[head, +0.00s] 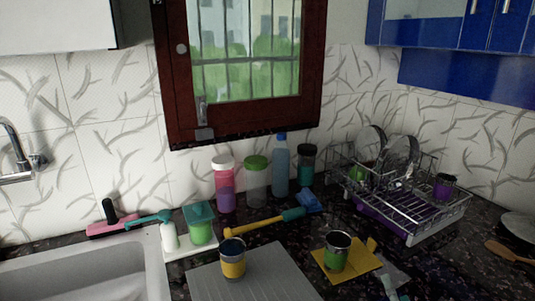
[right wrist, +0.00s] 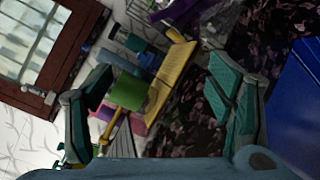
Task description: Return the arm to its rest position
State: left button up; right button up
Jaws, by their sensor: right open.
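My right gripper (right wrist: 160,76) shows in the right wrist view, with its two teal-padded fingers spread wide apart. Nothing is visibly gripped between them. Behind the gap are a green-lidded jar (right wrist: 130,91) and a long yellow object (right wrist: 168,80), and I cannot tell how far away they are. Neither of my grippers can be made out with certainty in the head view. My left gripper is not seen.
Jars stand at the back. A dish rack (head: 440,222) is right, a sink (head: 90,270) left.

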jog(key=s+a+f+m+g+h, duration=0.1)
jog(key=s+f+m+g, duration=0.45)
jog(key=s+m, duration=0.35)
jog(key=s+a+f+m+g, duration=0.1)
jog(key=s+f+m+g, duration=0.45)
jog(key=s+m, duration=0.35)
jog(key=s+a+f+m+g+y, duration=0.2)
jog(key=s+a+m+g, duration=0.15)
jog(key=s+a, duration=0.4)
jog(key=s+d+f+m, duration=0.1)
jog(key=d+f, duration=0.1)
jog(key=f, duration=0.8)
jog(key=s+d+f, duration=0.1)
jog(key=s+f, duration=0.1)
jog(key=f, duration=0.7)
jog(key=s+d+f+g, duration=0.1)
jog(key=s+f+g, duration=0.1)
jog(key=s+f, duration=1.1)
jog(key=shift+s+f, duration=0.35)
jog(key=shift+s, duration=0.25)
